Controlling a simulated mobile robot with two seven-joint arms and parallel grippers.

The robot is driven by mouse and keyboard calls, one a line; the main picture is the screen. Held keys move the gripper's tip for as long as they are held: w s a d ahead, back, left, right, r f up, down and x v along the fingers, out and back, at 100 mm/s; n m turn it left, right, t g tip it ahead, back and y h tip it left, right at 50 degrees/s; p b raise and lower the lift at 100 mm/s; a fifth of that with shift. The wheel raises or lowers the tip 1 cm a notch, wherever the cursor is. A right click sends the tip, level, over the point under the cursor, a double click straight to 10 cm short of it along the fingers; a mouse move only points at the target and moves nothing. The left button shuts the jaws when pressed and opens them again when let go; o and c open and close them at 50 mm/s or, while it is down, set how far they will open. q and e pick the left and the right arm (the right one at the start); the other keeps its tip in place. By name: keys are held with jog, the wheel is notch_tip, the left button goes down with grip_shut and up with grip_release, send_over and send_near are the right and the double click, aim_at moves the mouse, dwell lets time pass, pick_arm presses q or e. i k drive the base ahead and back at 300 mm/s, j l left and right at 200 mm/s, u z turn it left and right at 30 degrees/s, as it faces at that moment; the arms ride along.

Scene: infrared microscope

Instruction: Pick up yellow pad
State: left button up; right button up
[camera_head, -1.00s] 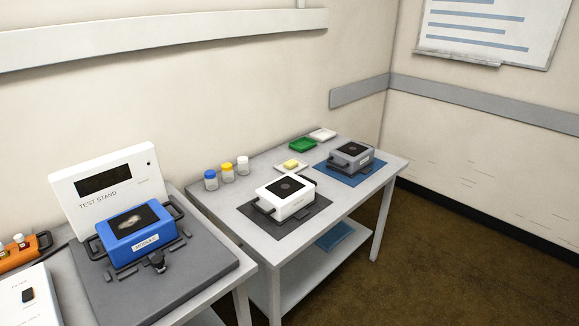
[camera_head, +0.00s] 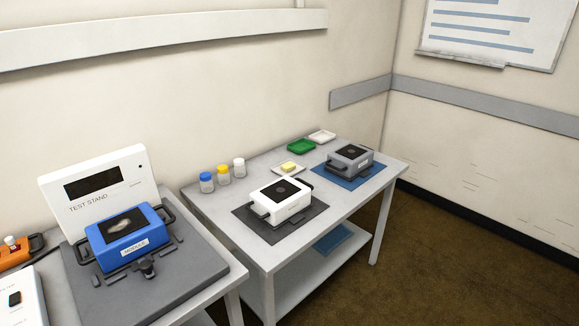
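The yellow pad (camera_head: 289,167) is a small pale-yellow block. It lies on a small white tray (camera_head: 298,174) on the right-hand table, behind the white module and left of the grey module. Neither of my grippers shows in the head view.
The right-hand table (camera_head: 222,217) also holds a white module (camera_head: 283,208) on a dark mat, a grey module (camera_head: 350,153) on a blue mat (camera_head: 343,180), a green tray (camera_head: 300,146), a white tray (camera_head: 322,136) and capped jars (camera_head: 223,174). A blue module (camera_head: 126,246) sits before the test stand (camera_head: 98,190).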

aim_at(288, 166)
jog(key=i+l+u, duration=0.1)
jog(key=l, duration=0.25)
jog(key=i+l, duration=0.25)
jog(key=i+l+u, duration=0.15)
jog(key=l, duration=0.3)
jog(key=i+l, duration=0.1)
jog(key=l, duration=0.25)
jog(key=i+l+u, duration=0.15)
jog(key=l, duration=0.25)
